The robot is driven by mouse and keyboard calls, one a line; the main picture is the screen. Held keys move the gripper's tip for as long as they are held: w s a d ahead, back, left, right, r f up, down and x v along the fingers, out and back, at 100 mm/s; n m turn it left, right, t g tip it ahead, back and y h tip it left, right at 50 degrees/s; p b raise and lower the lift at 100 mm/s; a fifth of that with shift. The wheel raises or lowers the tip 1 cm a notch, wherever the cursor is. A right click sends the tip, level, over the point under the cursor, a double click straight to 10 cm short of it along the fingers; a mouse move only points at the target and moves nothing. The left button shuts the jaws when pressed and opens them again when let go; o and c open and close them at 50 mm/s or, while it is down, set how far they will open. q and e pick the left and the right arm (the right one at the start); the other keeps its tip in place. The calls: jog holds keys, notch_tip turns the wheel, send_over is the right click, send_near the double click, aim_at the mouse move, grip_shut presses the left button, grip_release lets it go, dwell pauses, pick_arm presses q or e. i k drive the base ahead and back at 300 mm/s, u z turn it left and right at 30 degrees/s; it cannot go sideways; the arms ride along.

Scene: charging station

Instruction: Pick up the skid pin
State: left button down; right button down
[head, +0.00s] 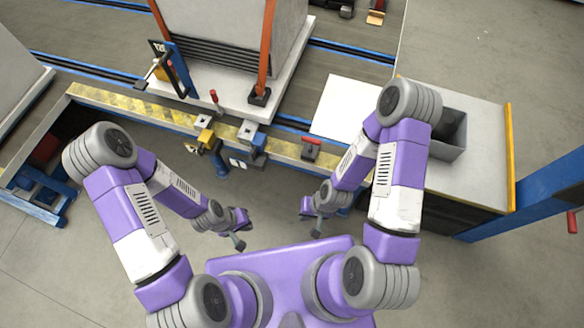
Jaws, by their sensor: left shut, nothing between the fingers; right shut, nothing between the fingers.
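A small pin with a red knob (214,97) stands upright at the front edge of the white skid (235,103); it looks like the skid pin, though it is small in view. My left gripper (239,243) is shut and empty, low over the floor in front of the yellow-striped rail. My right gripper (316,231) is shut and empty, to the right of the left one at a similar height. Both grippers are well apart from the pin, nearer to my body.
The yellow-striped rail (130,105) runs between me and the skid. A tall cabinet (225,35) stands on the skid.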

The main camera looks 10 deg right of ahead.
aim_at(311, 141)
jog(key=u, duration=0.3)
jog(key=k, duration=0.4)
jog(key=z, duration=0.9)
jog(key=i, duration=0.9)
jog(key=z, duration=0.8)
